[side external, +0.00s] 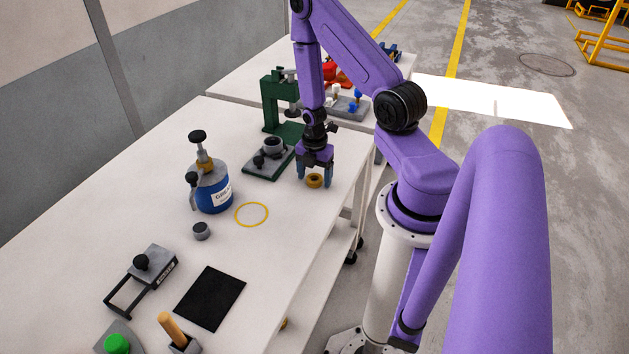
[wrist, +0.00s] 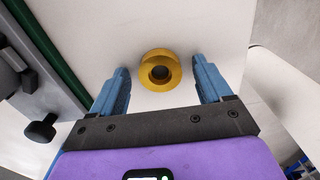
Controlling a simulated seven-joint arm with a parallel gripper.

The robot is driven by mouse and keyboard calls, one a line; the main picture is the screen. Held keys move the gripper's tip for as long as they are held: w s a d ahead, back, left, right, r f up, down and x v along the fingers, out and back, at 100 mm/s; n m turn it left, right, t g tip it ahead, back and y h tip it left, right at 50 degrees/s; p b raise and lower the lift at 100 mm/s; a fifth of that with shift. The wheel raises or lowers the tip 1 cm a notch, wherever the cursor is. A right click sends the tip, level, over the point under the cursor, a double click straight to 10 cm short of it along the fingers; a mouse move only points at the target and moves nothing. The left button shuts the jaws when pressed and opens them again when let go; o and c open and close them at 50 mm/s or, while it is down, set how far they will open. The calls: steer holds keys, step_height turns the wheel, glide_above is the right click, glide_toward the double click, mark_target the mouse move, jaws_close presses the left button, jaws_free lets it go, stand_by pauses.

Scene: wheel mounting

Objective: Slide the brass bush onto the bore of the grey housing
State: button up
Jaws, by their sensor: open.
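The brass bush (side external: 314,181) stands on the white table near its right edge, its hole facing up. My gripper (side external: 314,184) points down over it, with one blue finger on each side. In the wrist view the bush (wrist: 160,82) sits between the open fingertips (wrist: 160,72), with a gap on both sides. The jaws hold nothing. A grey round part with an opening on top, which looks like the grey housing (side external: 273,144), sits on a dark green plate left of my gripper. Its bore is too small to make out clearly.
A green press (side external: 270,100) stands behind the plate. A black knob (wrist: 41,130) on the plate's fixture is close to my left finger. A blue grease can (side external: 213,192), yellow ring (side external: 252,214) and small grey cylinder (side external: 202,231) lie nearer. The table around the bush is clear.

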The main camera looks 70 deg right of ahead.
mark_target(315, 178)
steer(key=c, duration=1.1)
steer(key=shift+r, duration=0.1)
steer(key=shift+c, duration=0.2)
step_height(315, 178, up, 10)
steer(key=o, duration=0.5)
steer(key=c, duration=0.6)
